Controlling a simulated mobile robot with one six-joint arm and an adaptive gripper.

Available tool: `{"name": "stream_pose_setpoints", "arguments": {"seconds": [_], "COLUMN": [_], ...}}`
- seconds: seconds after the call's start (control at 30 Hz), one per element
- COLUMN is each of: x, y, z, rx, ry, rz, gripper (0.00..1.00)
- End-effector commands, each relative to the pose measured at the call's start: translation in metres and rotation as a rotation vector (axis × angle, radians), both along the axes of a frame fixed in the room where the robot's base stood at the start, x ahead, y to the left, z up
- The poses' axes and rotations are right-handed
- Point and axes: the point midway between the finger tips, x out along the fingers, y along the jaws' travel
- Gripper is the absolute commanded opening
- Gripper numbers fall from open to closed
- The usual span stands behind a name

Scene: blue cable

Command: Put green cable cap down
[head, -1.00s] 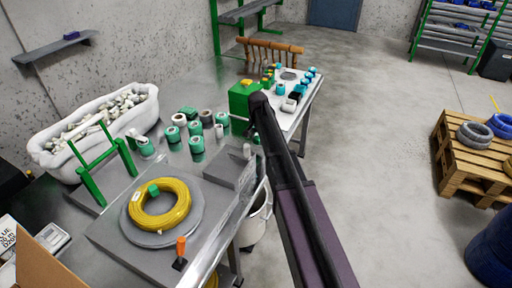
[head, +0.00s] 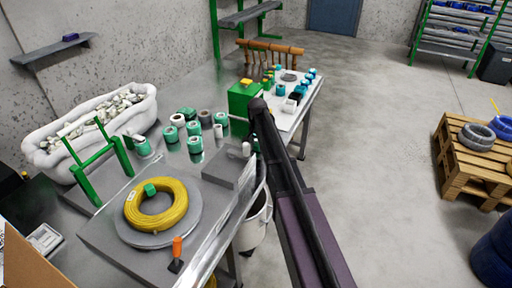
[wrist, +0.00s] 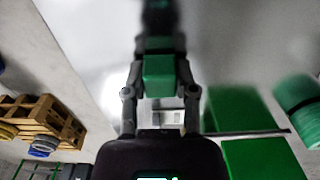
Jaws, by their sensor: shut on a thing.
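My gripper (wrist: 159,88) is shut on a small green cable cap (wrist: 159,70), which shows between its fingers in the wrist view. In the head view my dark arm reaches up to the green box (head: 241,103) on the table, and the fingers and held cap are hidden there. Another small green block (head: 151,189) sits on the yellow cable coil (head: 170,216) on a round grey plate. Whether the held cap touches a surface is not clear.
Several green and white rolls (head: 195,144) stand on the metal table left of my arm. A white board (head: 290,119) with small coloured parts lies beyond the green box. A white bucket (head: 253,226) stands below the table edge. A wooden pallet (head: 462,172) is at the right.

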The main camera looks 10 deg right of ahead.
Motion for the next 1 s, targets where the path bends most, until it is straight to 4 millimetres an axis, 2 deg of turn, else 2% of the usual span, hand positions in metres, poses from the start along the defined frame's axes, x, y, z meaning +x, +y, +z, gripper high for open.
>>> {"name": "stream_pose_setpoints", "arguments": {"seconds": [0.1, 0.13, 0.2, 0.23, 0.73, 1.0], "x": [0.000, 0.000, 0.000, 0.000, 0.000, 0.000], "y": [0.000, 0.000, 0.000, 0.000, 0.000, 0.000], "z": [-0.004, -0.003, -0.003, -0.003, -0.001, 0.012], "rx": [0.000, 0.000, 0.000, 0.000, 0.000, 0.000], "ry": [0.000, 0.000, 0.000, 0.000, 0.000, 0.000], "rz": [0.000, 0.000, 0.000, 0.000, 0.001, 0.001], "gripper": [0.00, 0.46, 0.67, 0.72, 0.72, 0.72]}}
